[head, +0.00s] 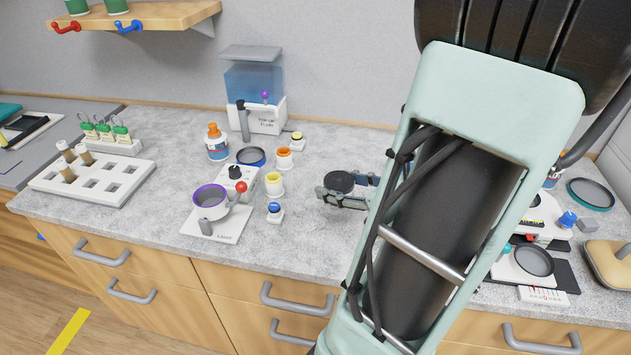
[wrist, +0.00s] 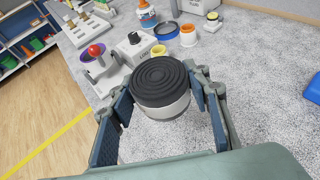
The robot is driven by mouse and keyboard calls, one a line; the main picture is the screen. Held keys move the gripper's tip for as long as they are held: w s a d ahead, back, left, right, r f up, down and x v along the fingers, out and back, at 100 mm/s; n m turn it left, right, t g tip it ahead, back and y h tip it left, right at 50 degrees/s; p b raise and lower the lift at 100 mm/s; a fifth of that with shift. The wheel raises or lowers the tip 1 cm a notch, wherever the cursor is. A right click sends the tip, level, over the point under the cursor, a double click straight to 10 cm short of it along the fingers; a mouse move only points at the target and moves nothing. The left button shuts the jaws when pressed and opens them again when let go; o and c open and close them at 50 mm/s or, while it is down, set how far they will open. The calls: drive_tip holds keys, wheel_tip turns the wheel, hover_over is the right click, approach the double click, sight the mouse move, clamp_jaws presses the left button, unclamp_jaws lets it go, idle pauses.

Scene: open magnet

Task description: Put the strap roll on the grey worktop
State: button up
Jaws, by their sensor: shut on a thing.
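The strap roll (wrist: 160,84) is a short round roll with a ridged black top and a pale side. It sits between the two fingers of my gripper (wrist: 163,95), which is shut on it. In the head view the black top of the roll (head: 340,181) shows at the end of my gripper (head: 346,194), over the middle of the grey speckled worktop (head: 310,240). The roll looks level. I cannot tell whether its underside touches the worktop or is a little above it. My arm hides part of the worktop to the right.
Left of the roll stand a blue-button piece (head: 275,212), a yellow-topped cup (head: 274,184) and a purple-rimmed pot (head: 210,201). A liquid dispenser (head: 258,90) stands behind. A white holed rack (head: 95,177) is at far left. The worktop in front of the roll is bare.

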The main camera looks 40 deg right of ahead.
drive_tip(key=w+d+f, duration=0.1)
drive_tip(key=w+f, duration=0.2)
drive_tip(key=w, duration=0.1)
drive_tip(key=w+d+f, duration=0.1)
drive_tip(key=w+f, duration=0.2)
drive_tip(key=w, duration=0.1)
drive_tip(key=w+d+f, duration=0.2)
drive_tip(key=w+f, duration=0.1)
drive_tip(key=w, duration=0.1)
drive_tip(key=shift+b, duration=0.4)
drive_tip(key=f, duration=0.3)
drive_tip(key=shift+w+d, duration=0.1)
drive_tip(key=shift+w, duration=0.25)
drive_tip(key=shift+f, duration=0.35)
drive_tip(key=shift+b, duration=0.3)
drive_tip(key=shift+f, duration=0.25)
drive_tip(key=o, duration=1.1)
drive_tip(key=shift+r, duration=0.1)
drive_tip(key=shift+o, duration=0.3)
drive_tip(key=shift+r, duration=0.1)
